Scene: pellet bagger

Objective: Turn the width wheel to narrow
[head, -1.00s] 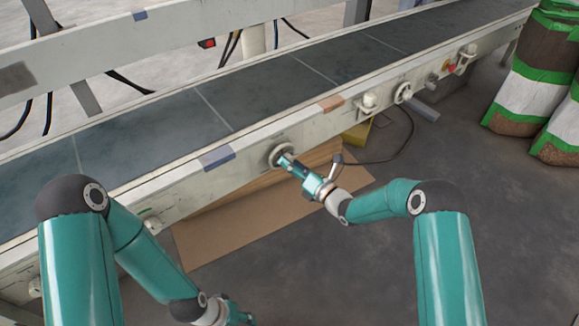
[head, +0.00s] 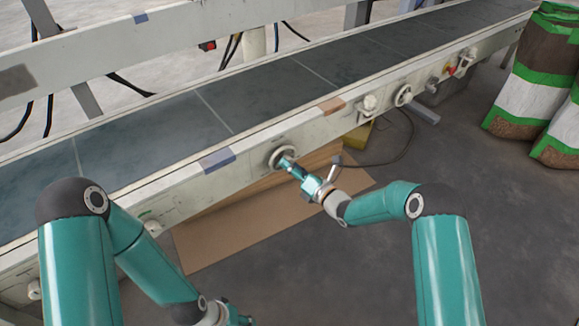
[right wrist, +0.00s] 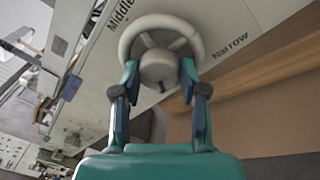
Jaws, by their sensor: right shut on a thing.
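The width wheel (head: 281,156) is a pale round handwheel on the side rail of the conveyor. In the right wrist view the wheel (right wrist: 160,28) shows its rim, spokes and hub, with the labels "Middle" and "Narrow" (right wrist: 230,45) printed on the panel around it. My right gripper (head: 290,163) is at the wheel. In the right wrist view its two fingers (right wrist: 159,75) are on either side of the hub, at the near part of the rim, shut on the wheel. My left gripper (head: 240,321) is at the bottom edge, mostly cut off.
The conveyor belt (head: 165,119) runs across the view. More knobs and a second handwheel (head: 403,95) sit farther right on the rail. Flat cardboard (head: 230,220) lies on the floor below. Filled sacks (head: 533,85) stand at the far right.

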